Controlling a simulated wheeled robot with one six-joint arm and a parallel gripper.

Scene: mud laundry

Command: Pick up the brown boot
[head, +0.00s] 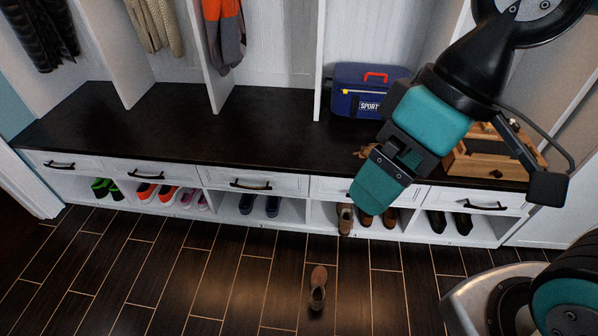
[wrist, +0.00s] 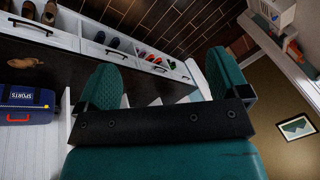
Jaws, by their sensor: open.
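A single brown boot (head: 317,288) stands upright on the dark floor in front of the bench in the head view. I cannot make it out in the wrist view. Several more brown shoes (head: 346,218) sit in a cubby under the bench, one at the cubby's front edge; some also show at the wrist view's upper left (wrist: 49,12). My gripper (head: 385,180) is raised in front of the bench at the right, above and apart from the floor boot. In the wrist view its two teal fingers (wrist: 163,70) are spread with nothing between them.
The dark bench top (head: 180,125) carries a blue sports bag (head: 350,98), a wooden box (head: 470,160) and a small brown item (head: 364,151) partly behind my gripper. Other cubbies hold pairs of shoes (head: 260,205). The floor around the lone boot is clear.

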